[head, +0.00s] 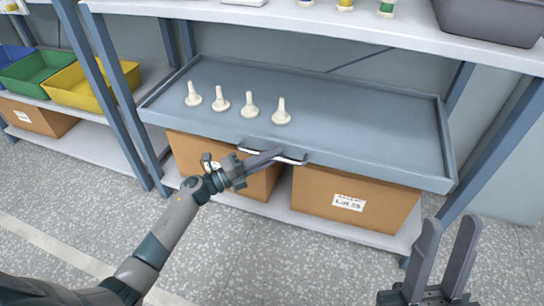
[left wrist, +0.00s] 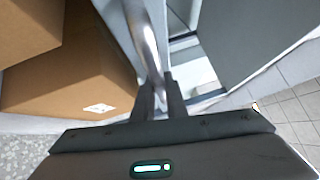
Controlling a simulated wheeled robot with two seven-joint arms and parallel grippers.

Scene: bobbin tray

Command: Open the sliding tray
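The sliding tray (head: 370,122) is a shallow blue-grey tray under the upper shelf, with its front corners overlapping the rack posts. I cannot tell how far out it is. Several cream bobbins (head: 249,106) stand upright in its left half. A silver bar handle (head: 292,160) is on its front; it also shows in the left wrist view (left wrist: 148,40). My left gripper (head: 270,156) is at the handle, its fingers (left wrist: 160,92) closed around the bar, though the contact is partly hidden. My right gripper (head: 450,222) is open and empty at the lower right, away from the tray.
Two cardboard boxes (head: 390,205) sit on the lower shelf (head: 350,232) beneath the tray. Blue posts (head: 485,160) flank it. The upper shelf (head: 300,22) overhangs its rear, with a grey bin (head: 490,22) on top. Green and yellow bins (head: 95,88) are at left. Speckled floor (head: 270,265) is open in front.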

